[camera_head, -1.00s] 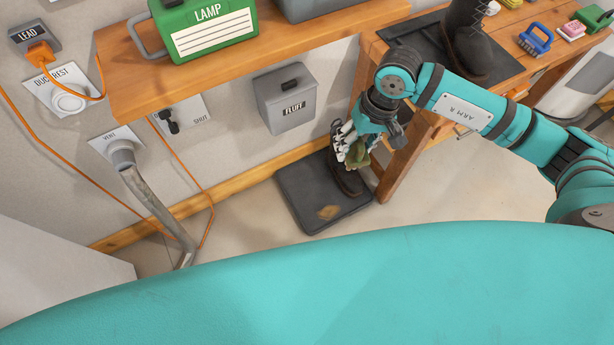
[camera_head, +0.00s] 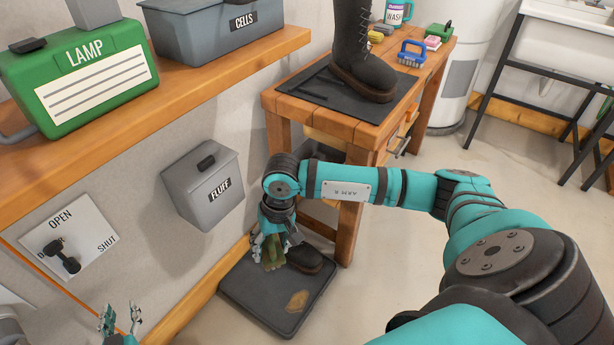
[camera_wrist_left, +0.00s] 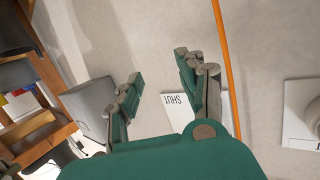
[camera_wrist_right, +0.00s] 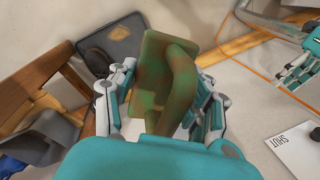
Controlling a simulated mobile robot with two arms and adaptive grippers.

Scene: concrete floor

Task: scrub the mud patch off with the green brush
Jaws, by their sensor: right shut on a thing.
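A tan-brown patch (camera_head: 297,300), looking like mud, lies on the dark tray (camera_head: 240,291) on the floor. My right gripper (camera_head: 271,248) is shut on a green, brown-stained block with a handle (camera_wrist_right: 166,75), which looks like a brush. It holds the block over the tray's back part, beside a dark boot (camera_head: 306,259); contact with the tray cannot be told. Another green brush-like thing (camera_head: 440,31) lies on the bench. My left gripper (camera_head: 121,320) is open and empty at the lower left; its spread fingers show in the left wrist view (camera_wrist_left: 158,88).
A wooden bench (camera_head: 288,108) stands right of the tray, carrying a tall boot (camera_head: 354,45) and a blue brush (camera_head: 412,53). A grey FLUFF box (camera_head: 205,185) hangs on the wall behind. A shelf (camera_head: 200,80) juts out at upper left. Floor right of the tray is clear.

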